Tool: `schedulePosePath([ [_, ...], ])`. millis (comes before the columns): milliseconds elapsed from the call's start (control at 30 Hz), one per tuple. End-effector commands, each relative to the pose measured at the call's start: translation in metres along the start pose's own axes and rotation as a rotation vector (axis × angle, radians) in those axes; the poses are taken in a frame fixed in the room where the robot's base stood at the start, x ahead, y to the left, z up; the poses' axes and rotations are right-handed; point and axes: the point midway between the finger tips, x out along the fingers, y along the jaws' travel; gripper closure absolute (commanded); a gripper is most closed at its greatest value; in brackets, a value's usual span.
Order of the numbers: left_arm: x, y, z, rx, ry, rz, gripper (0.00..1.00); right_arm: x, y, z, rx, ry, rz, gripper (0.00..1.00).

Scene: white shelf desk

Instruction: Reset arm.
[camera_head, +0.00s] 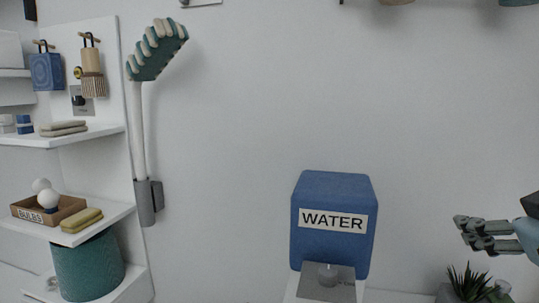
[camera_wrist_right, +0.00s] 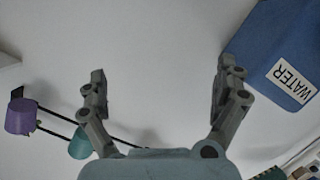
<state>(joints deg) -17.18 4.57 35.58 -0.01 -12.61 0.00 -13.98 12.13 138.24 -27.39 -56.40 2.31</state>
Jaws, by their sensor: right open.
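My right gripper (camera_head: 468,232) comes in from the right edge in the head view, to the right of the blue water box and apart from it. In the right wrist view its two fingers (camera_wrist_right: 158,85) stand wide apart with nothing between them but a pale wall. My left gripper is not in the head view.
A blue box labelled WATER (camera_head: 333,190) stands low at the middle; it also shows in the right wrist view (camera_wrist_right: 268,50). A plant (camera_head: 467,282) is below my right gripper. White shelves (camera_head: 110,212) hold a BULBS box (camera_head: 30,214). A long brush (camera_head: 140,120) hangs on the wall.

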Motion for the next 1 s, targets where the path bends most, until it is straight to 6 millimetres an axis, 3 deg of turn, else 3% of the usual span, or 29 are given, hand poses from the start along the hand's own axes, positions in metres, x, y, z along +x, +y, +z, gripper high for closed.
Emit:
schedulePosePath([
  [33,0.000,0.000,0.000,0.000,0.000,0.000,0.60,-0.011,-0.019,0.035,0.024,-0.115,-0.068,0.00],
  [100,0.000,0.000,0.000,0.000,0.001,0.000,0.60,-0.029,-0.042,0.076,0.050,-0.263,-0.160,0.00],
  [200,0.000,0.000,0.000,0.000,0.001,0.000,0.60,-0.060,-0.069,0.121,0.075,-0.439,-0.271,0.00],
  [400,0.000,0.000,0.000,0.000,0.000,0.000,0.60,-0.125,-0.107,0.182,0.098,-0.711,-0.453,0.00],
  [533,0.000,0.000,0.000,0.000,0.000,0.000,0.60,-0.169,-0.124,0.209,0.103,-0.861,-0.560,0.00],
  [767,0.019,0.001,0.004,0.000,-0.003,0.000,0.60,-0.131,-0.175,0.292,0.099,-0.904,-0.562,0.00],
  [867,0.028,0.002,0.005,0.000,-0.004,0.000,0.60,-0.117,-0.199,0.337,0.098,-0.923,-0.562,0.00],
  [1000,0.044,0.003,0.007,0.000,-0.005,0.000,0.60,-0.104,-0.238,0.419,0.095,-0.956,-0.562,0.00],
])
